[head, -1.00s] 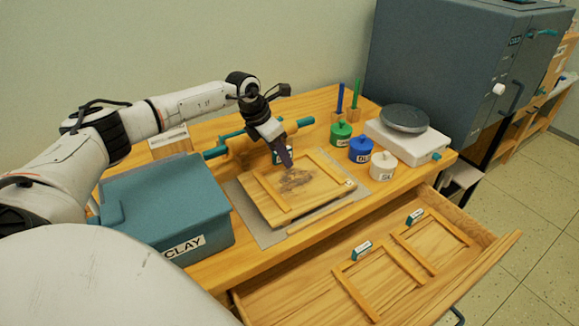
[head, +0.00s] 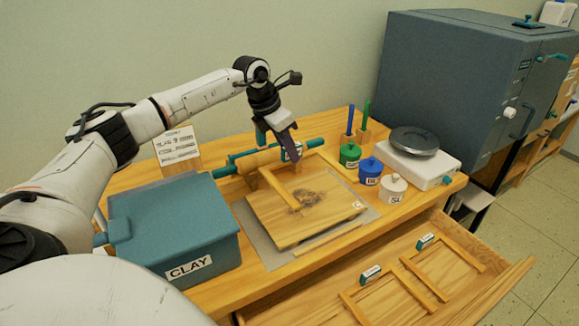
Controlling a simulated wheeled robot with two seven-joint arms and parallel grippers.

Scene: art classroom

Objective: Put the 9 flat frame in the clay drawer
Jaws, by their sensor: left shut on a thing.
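My left gripper (head: 291,152) is shut on a flat wooden frame (head: 277,191) at its back edge, near the roller. The frame shows as thin wooden strips raised and tilted over the clay board (head: 270,223); my gripper hides part of it, and its label cannot be read. The drawer (head: 508,285) is pulled open at the front of the table. Two labelled wooden frames, one on the left (head: 381,303) and one on the right (head: 450,262), lie flat in it. My right gripper is not in view.
A teal CLAY bin (head: 170,225) stands left of the board, with a text card (head: 176,146) behind it. A roller (head: 255,161) lies behind the board. Lidded pots (head: 371,172) and a scale (head: 418,160) stand to the right. A grey-blue kiln (head: 450,75) is beyond.

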